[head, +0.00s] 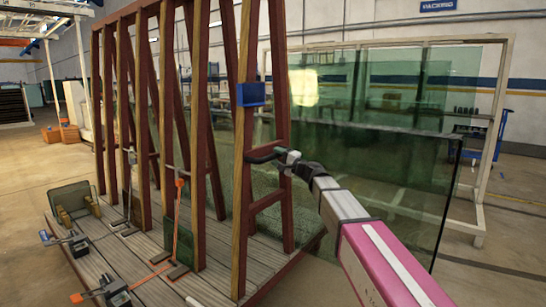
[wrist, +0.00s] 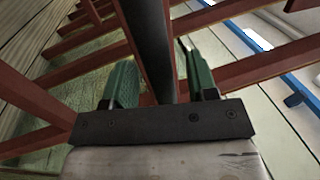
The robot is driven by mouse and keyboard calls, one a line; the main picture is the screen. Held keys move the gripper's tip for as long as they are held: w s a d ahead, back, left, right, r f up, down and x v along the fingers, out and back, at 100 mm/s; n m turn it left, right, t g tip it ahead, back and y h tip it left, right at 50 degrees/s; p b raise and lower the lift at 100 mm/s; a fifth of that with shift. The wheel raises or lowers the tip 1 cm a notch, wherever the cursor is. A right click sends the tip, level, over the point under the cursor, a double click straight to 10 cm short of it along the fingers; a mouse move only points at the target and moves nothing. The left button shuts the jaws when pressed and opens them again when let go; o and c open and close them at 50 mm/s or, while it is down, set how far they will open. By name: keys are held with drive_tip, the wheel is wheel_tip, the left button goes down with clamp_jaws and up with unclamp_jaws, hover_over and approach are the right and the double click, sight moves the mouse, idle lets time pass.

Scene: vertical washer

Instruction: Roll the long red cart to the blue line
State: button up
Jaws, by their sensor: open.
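The long red cart (head: 246,120) is a tall rack of red-brown A-shaped posts on a plank deck (head: 90,250), filling the left and middle of the head view. My gripper (head: 284,157) is at the right end of this handle. In the wrist view, the black bar of the handle (wrist: 150,40) runs between the two green fingers of my gripper (wrist: 157,72). The fingers are open, with a gap on the right side of the bar. I cannot make out a blue line on the floor.
Large green glass sheets (head: 385,175) stand close behind and right of my arm, before a pale metal frame (head: 497,125). Clamps (head: 105,292) and a green block (head: 72,196) lie on the deck. Open floor (head: 30,175) shows at the left.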

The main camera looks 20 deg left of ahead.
drive_tip(key=v, duration=0.8)
